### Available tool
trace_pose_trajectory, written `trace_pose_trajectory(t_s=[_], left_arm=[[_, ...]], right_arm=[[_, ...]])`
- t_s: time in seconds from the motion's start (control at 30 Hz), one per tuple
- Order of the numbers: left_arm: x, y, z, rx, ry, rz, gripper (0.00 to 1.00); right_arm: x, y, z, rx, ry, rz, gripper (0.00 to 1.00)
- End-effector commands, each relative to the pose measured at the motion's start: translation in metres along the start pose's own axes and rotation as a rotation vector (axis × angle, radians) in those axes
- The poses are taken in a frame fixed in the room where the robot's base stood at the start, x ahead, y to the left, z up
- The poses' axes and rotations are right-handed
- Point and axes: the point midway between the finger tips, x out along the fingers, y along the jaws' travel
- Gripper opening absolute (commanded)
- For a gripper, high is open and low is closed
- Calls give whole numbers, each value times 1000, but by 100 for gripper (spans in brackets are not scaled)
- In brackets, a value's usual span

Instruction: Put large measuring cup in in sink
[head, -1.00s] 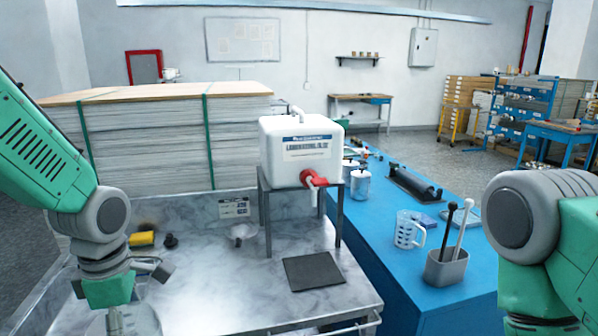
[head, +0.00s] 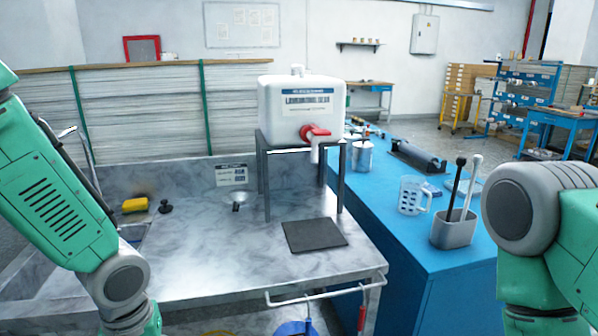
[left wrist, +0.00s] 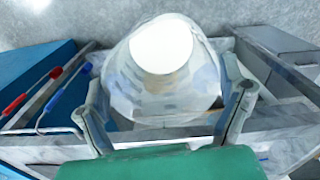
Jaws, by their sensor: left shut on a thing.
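My left gripper (left wrist: 165,95) is shut on a whitish, translucent round vessel (left wrist: 165,85), which looks like the large measuring cup. Its fingers press on both sides, and a bright white round face points at the wrist camera. In the head view my left arm comes down at the left, and the gripper and held vessel are below the picture. The sink (head: 133,236) shows partly behind that arm, at the left of the grey marble counter (head: 215,265). My right arm is at the right edge; its gripper is out of view.
A white water container (head: 303,108) with a red tap stands on a metal stand. A dark mat (head: 314,235) lies before it. A smaller clear measuring cup (head: 411,196) and a grey holder (head: 453,230) stand on the blue table (head: 400,245). A rail runs along the counter's front edge.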

Motion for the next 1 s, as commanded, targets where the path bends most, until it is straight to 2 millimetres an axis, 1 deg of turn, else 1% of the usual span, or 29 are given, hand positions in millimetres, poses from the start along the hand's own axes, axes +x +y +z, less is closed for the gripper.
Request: trace_pose_trajectory(t_s=[0.03, 0.1, 0.2, 0.3, 0.43, 1.0], left_arm=[[13, 2, 3, 74, -2, 4, 37], [22, 4, 7, 169, -3, 9, 37], [31, 6, 11, 269, -3, 15, 37], [35, 7, 13, 325, -3, 17, 37], [36, 7, 14, 347, -2, 19, 37], [35, 7, 14, 343, -1, 18, 37]], right_arm=[[10, 0, 0, 0, 0, 0, 40], [16, 0, 1, 0, 0, 0, 40], [21, 0, 1, 0, 0, 0, 40], [23, 0, 1, 0, 0, 0, 40], [23, 0, 1, 0, 1, 0, 40], [23, 0, 1, 0, 1, 0, 40]])
